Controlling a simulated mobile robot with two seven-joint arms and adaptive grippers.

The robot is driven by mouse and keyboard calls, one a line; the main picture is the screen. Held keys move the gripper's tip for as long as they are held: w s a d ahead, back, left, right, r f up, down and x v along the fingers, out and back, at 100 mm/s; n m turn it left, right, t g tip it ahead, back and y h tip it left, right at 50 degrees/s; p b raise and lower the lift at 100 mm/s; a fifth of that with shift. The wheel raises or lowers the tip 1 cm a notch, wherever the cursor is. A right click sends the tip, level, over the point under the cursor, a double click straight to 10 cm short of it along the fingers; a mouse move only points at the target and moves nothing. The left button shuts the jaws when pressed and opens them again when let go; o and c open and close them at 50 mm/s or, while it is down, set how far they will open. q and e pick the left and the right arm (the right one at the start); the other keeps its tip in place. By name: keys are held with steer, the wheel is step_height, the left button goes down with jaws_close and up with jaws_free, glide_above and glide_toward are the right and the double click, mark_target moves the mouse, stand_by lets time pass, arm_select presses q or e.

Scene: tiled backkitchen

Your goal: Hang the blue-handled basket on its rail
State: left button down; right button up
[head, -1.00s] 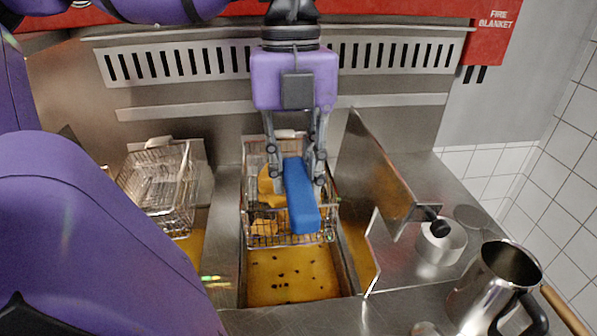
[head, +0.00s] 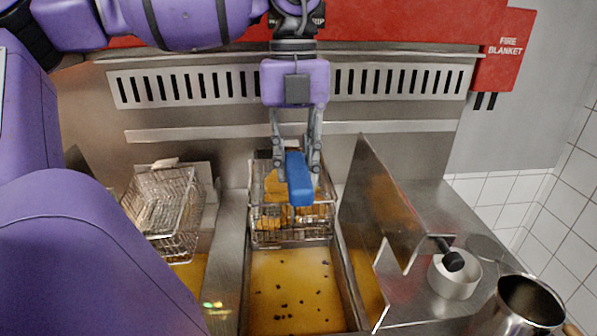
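The blue-handled basket (head: 262,222) is a wire basket with golden food pieces (head: 278,212) in it. It hangs over the back part of the right oil well, in front of the back panel. My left gripper (head: 296,166) comes down from above, shut on the blue handle (head: 300,185), with a finger on each side. A plain metal rail (head: 290,131) runs along the back panel behind the gripper. The basket's back edge is close to the panel; I cannot tell whether it touches the rail. My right gripper is not in view.
A second wire basket (head: 160,200) sits at the left over another oil well. A tilted metal plate (head: 385,205) stands just right of the held basket. A white round container (head: 455,280) and a steel jug (head: 520,308) stand at the right. Dark crumbs float in the oil (head: 290,280).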

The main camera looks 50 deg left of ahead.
arm_select(q)
steer(key=shift+w+a, duration=0.3)
steer(key=shift+r, duration=0.1)
steer(key=shift+f, duration=0.4)
stand_by(0.4)
steer(key=shift+f, duration=1.45)
steer(key=shift+f, duration=0.75)
steer(key=c, duration=1.4)
jaws_free()
steer(key=shift+s, duration=0.1)
steer(key=r, duration=0.8)
steer(key=w+a+r, duration=0.1)
steer(key=r, duration=0.3)
